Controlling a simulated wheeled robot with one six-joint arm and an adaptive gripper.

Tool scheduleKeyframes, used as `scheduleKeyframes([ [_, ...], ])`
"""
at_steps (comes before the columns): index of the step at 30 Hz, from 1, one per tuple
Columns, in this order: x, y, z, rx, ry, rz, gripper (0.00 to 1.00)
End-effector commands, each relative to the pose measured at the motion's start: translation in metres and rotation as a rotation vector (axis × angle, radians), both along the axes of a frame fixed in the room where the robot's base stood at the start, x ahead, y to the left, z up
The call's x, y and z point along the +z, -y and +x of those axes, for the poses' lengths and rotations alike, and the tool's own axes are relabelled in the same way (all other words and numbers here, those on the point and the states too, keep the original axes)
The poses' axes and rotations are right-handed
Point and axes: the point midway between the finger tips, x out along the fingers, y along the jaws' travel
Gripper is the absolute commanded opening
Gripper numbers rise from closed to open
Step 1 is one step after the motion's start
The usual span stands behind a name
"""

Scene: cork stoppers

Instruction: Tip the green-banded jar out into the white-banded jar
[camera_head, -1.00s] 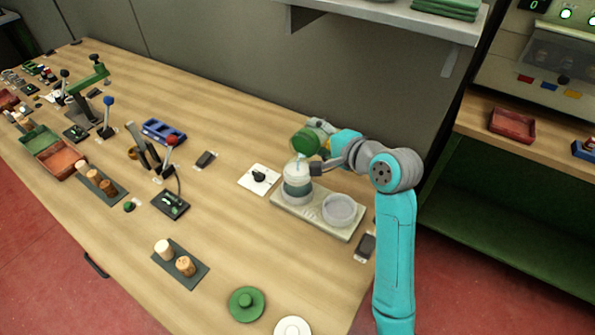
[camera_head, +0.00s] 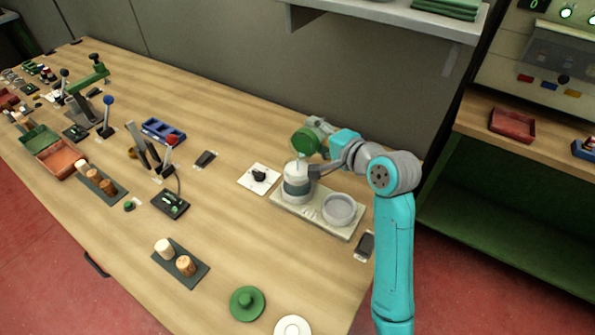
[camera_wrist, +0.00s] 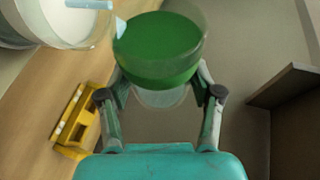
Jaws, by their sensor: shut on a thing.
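My gripper (camera_wrist: 160,100) is shut on the green-banded jar (camera_wrist: 165,45), a clear jar with a wide green band. In the head view the green-banded jar (camera_head: 304,142) is tilted over, its mouth toward the white-banded jar (camera_head: 297,188), and apart from it. A pale streak runs between the two. The white-banded jar stands upright on a pale tray (camera_head: 325,227). In the wrist view the white-banded jar (camera_wrist: 30,20) is cut off at upper left, with white inside it. A pale blue piece (camera_wrist: 120,27) shows at the green-banded jar's mouth.
A round clear dish or jar (camera_head: 339,209) stands on the tray's right part. A white plate with a black knob (camera_head: 259,178) lies to the left. Green (camera_head: 246,303) and white (camera_head: 293,327) lids lie in front. A yellow holder (camera_wrist: 73,125) shows in the wrist view.

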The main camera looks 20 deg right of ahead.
Motion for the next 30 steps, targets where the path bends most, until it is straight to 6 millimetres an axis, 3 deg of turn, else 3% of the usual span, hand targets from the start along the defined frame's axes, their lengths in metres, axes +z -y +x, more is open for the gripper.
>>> scheduleKeyframes([
  [27, 0.0053, -0.0026, -0.0017, 0.0, 0.05, -0.067, 0.15],
  [30, -0.0007, 0.0033, 0.0018, -0.003, -0.019, 0.028, 0.15],
])
